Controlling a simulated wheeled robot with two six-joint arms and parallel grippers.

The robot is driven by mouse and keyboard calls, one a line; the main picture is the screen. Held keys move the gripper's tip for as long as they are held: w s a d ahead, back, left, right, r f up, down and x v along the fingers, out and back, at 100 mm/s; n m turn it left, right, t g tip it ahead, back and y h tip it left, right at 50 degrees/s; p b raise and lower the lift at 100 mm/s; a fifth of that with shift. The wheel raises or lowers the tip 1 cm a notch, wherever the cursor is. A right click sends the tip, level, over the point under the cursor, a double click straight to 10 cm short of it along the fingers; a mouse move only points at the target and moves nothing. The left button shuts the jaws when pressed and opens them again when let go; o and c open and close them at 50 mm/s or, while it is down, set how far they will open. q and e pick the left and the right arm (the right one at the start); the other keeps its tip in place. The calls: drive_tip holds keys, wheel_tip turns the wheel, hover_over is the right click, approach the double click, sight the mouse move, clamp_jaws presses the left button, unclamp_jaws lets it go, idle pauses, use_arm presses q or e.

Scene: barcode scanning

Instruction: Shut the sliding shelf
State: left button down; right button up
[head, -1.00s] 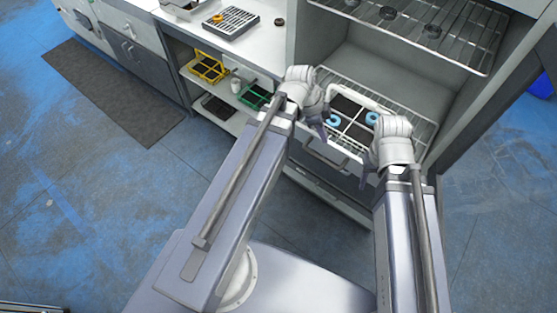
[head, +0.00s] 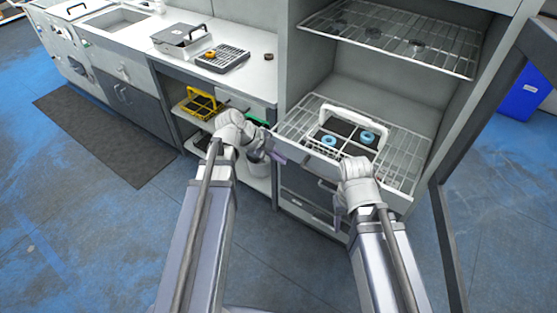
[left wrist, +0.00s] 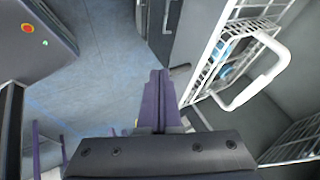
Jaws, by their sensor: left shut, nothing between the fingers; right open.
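The sliding shelf (head: 292,126) is a wire rack pulled out of the open cabinet, with a pale front edge. It carries a tray with a white handle (head: 350,115) and two blue rings (head: 328,141). The rack and the white handle (left wrist: 284,62) also show at the right of the left wrist view. My left gripper (head: 281,159) is shut and empty, by the front left part of the shelf. Its purple fingers (left wrist: 158,98) are together in the left wrist view. My right gripper (head: 337,207) is open near the shelf's front right, with its fingers mostly hidden by the wrist.
An upper wire rack (head: 400,42) with dark round items is inside the cabinet. The open cabinet door (head: 447,235) stands at the right. A counter (head: 262,73) with a grey box and rack is at the left, above a yellow rack (head: 201,105).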

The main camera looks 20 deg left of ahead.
sight(337, 121)
use_arm(q)
drive_tip(key=shift+w+d+f+b, duration=0.75)
drive_tip(key=shift+w+f, duration=0.15)
drive_tip(key=shift+w, duration=0.1)
drive_tip(key=shift+w+d+f+b, duration=0.65)
drive_tip(key=shift+w+d+f, duration=0.2)
drive_tip(key=shift+w, duration=0.2)
drive_tip(key=shift+w+d+f+b, duration=0.7)
drive_tip(key=shift+w+f, duration=0.25)
drive_tip(key=shift+w, duration=0.05)
drive_tip(key=w+d, duration=0.2)
drive_tip(key=w, duration=0.6)
drive_tip(key=w+d, duration=0.3)
drive_tip(key=w, duration=0.5)
drive_tip(key=w+d, duration=0.3)
drive_tip(key=w, duration=0.5)
drive_tip(key=shift+w, duration=0.4)
drive_tip(key=shift+w+d+r, duration=0.1)
drive_tip(key=shift+w, duration=0.15)
